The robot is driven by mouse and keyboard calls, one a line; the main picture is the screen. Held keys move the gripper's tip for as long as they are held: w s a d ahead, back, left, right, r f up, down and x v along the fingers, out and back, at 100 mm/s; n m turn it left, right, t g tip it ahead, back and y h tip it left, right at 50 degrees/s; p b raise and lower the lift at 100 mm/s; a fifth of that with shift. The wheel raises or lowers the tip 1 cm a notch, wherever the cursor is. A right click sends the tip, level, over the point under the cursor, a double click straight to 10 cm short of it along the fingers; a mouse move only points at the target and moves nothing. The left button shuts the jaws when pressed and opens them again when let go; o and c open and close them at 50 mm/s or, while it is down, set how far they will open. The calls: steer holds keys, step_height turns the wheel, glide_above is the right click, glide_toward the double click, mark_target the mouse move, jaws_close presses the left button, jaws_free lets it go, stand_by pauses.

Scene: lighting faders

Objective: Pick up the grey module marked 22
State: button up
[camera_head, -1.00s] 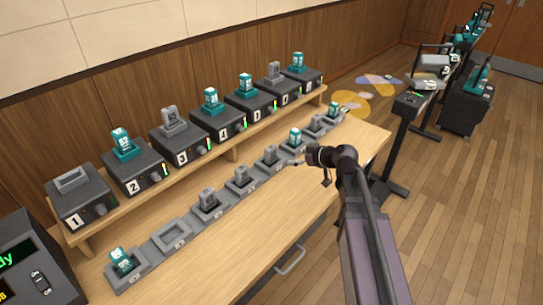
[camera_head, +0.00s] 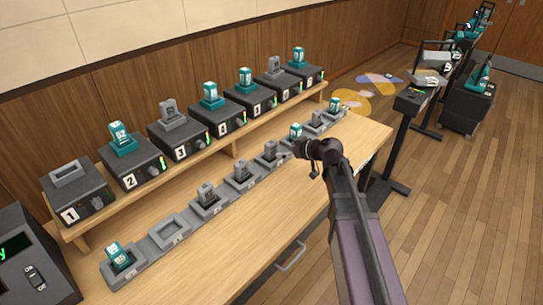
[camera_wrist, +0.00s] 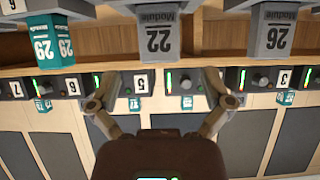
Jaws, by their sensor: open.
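The grey module marked 22 (camera_wrist: 160,36) shows upside down at the top middle of the wrist view, standing in a holder. In the head view, this appears to be the grey module (camera_head: 270,148) beside my gripper (camera_head: 284,155). In the wrist view my gripper (camera_wrist: 160,78) is open and empty. Its two fingers are spread, with the module centred between them but beyond the tips, apart from them. A teal module marked 29 (camera_wrist: 51,36) is to its left, and a grey module marked 26 (camera_wrist: 273,38) to its right.
A row of holders (camera_head: 170,229) runs along the wooden table (camera_head: 225,253); one is empty. Behind, numbered black units (camera_head: 133,169) with modules on top stand on a raised shelf (camera_head: 234,146). The table's front strip is mostly clear.

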mark_target(273, 150)
steer(key=shift+b+x, duration=0.45)
steer(key=shift+x, duration=1.15)
steer(key=shift+b+x, duration=1.25)
steer(key=shift+x, duration=1.35)
steer(key=c, duration=1.1)
